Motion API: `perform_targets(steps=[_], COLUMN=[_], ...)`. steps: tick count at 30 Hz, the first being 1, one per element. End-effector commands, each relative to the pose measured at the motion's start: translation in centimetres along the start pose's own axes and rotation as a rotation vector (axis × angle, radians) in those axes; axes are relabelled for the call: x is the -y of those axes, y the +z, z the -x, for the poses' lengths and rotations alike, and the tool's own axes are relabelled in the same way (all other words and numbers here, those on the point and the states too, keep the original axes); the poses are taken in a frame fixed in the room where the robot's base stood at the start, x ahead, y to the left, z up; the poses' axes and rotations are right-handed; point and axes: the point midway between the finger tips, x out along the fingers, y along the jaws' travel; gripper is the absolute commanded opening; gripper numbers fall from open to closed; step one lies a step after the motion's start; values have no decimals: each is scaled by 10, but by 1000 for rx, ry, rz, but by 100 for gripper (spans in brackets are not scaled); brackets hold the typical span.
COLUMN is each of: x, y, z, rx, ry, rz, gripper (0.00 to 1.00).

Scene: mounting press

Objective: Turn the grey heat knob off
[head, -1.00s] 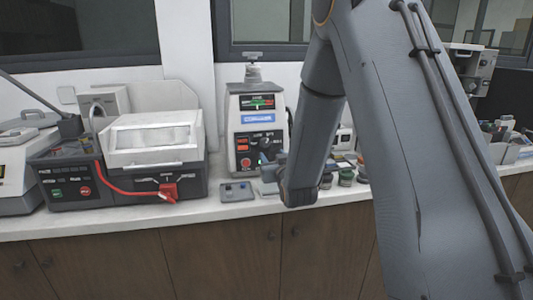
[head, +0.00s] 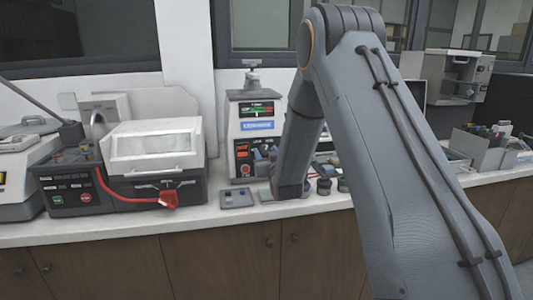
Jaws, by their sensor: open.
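The mounting press (head: 257,112) stands upright on the counter, with a display at its top and a control panel on its lower front. Red displays (head: 242,150) and a red button (head: 245,170) show on the left of that panel. My gripper (head: 262,153) is open, in front of the panel's right part, close to the face. The grey heat knob cannot be made out now; my gripper and wrist cover the area of the panel where a round knob showed earlier. Whether my fingers are around the knob or touching it, I cannot tell.
A white-lidded machine (head: 152,147) with a red hose (head: 168,198) stands left of the press. A small grey tray (head: 236,198) lies in front of the press. Small dark jars (head: 323,186) stand to the right of my wrist. The counter's front strip is mostly clear.

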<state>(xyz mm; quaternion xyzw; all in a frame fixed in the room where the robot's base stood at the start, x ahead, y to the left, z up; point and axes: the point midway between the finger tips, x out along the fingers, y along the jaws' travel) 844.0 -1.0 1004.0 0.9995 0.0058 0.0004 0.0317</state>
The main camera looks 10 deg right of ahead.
Motion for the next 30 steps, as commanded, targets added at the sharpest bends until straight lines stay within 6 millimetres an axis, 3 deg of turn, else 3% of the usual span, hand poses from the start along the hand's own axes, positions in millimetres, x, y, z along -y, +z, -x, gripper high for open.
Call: perform_targets(steps=[3, 10, 20, 30], x=[0, 0, 0, -1], y=[0, 0, 0, 1], z=[0, 0, 0, 0], rx=[0, 0, 0, -1], ry=[0, 0, -9, -50], rz=[0, 0, 45, 275], gripper=[43, 5, 5, 5])
